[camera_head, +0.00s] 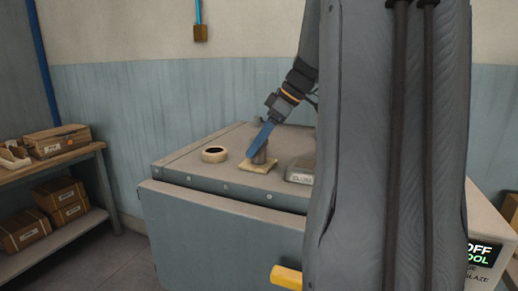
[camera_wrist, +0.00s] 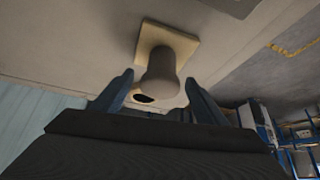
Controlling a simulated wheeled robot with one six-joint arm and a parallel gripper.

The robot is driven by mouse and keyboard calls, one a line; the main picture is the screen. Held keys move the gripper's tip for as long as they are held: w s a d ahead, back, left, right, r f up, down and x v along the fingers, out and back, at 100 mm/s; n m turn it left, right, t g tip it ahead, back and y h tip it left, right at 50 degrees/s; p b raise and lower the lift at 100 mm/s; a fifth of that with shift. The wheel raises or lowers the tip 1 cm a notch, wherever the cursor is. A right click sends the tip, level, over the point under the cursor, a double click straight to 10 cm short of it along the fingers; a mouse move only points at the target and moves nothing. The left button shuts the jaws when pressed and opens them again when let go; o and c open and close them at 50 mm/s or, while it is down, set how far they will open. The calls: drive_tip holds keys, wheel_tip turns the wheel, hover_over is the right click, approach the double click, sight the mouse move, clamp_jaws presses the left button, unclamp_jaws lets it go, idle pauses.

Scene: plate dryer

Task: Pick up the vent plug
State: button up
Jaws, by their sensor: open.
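The vent plug (camera_wrist: 160,82) is a grey-brown knob standing on a pale square pad (camera_wrist: 166,35) in the wrist view. In the head view the plug (camera_head: 261,153) stands on its pad (camera_head: 257,165) on top of the dryer box. My gripper (camera_head: 259,145) has blue fingers and reaches down at the plug from the upper right. In the wrist view my gripper (camera_wrist: 158,85) is open, with one finger on each side of the plug's near end. I cannot tell whether either finger touches it.
A round vent ring (camera_head: 215,154) with a dark hole sits on the dryer top (camera_head: 190,160), left of the plug. A grey labelled block (camera_head: 301,172) lies to the right. A yellow handle (camera_head: 287,277) sticks out in front. A shelf with boxes (camera_head: 60,141) stands at left.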

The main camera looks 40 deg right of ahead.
drive_tip(key=c, duration=1.2)
drive_tip(key=shift+r, duration=0.1)
